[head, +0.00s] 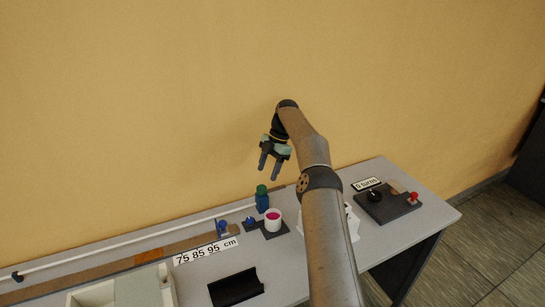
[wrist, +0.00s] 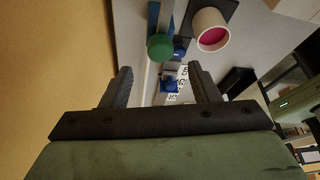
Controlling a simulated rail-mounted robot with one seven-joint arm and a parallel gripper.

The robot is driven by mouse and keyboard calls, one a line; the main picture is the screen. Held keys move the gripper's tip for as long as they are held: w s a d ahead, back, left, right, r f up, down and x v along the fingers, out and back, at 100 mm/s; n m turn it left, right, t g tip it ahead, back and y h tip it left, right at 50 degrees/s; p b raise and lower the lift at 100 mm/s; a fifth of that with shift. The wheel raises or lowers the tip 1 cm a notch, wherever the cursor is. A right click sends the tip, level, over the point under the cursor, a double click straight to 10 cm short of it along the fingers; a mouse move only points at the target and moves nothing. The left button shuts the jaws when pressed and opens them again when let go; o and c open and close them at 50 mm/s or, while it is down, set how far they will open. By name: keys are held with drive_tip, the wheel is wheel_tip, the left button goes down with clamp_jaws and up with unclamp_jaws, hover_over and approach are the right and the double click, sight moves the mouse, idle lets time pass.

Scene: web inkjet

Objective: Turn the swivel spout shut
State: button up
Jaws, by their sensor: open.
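A small blue part (head: 250,221) sits just left of the cup. I cannot tell which of these parts is the swivel spout. My gripper (head: 269,172) is open and empty, raised above the bottle and apart from it.
A white rod (head: 120,248) runs along the back left. A number strip (head: 205,252) and a black tray (head: 236,287) lie in front. A dark plate (head: 376,209) with a black knob and red part is at the right. The yellow wall stands close behind.

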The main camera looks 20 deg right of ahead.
drive_tip(key=p+v, duration=0.6)
drive_tip(key=p, duration=0.2)
drive_tip(key=shift+s+p, duration=0.1)
drive_tip(key=shift+p, duration=0.3)
drive_tip(key=shift+f, duration=0.15)
